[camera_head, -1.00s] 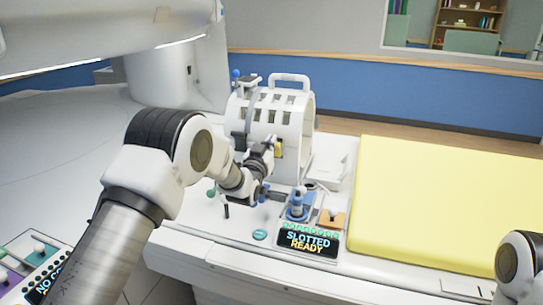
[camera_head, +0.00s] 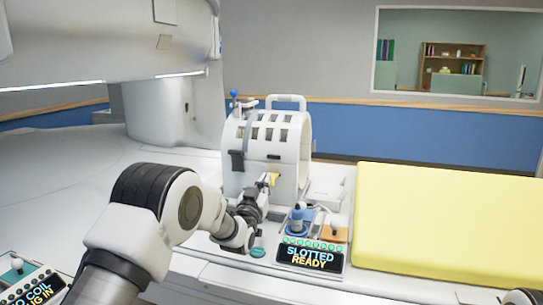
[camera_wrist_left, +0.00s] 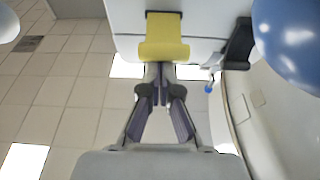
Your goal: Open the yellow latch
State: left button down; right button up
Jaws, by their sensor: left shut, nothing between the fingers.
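The yellow latch (camera_head: 273,179) is on the front lower side of the white slotted cylindrical coil (camera_head: 248,160). In the left wrist view the latch (camera_wrist_left: 163,38) is a yellow flap with a rounded lower lip, coming out of a dark slot. My left gripper (camera_head: 263,187) is just below and left of the latch in the head view. In the left wrist view its fingertips (camera_wrist_left: 160,84) are together and empty, just under the latch lip. I cannot tell whether they touch it. My right gripper is out of view.
A display reading "SLOTTED READY" (camera_head: 309,256) is in front of the coil, with a blue holder (camera_head: 297,225) behind it. A yellow pad (camera_head: 450,220) covers the table to the right. The scanner housing (camera_head: 100,40) overhangs at upper left.

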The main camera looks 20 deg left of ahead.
pick_arm(q)
jog(key=shift+s+f, duration=0.1)
jog(key=shift+s, duration=0.05)
jog(key=s, duration=1.3)
jog(key=shift+a, duration=0.25)
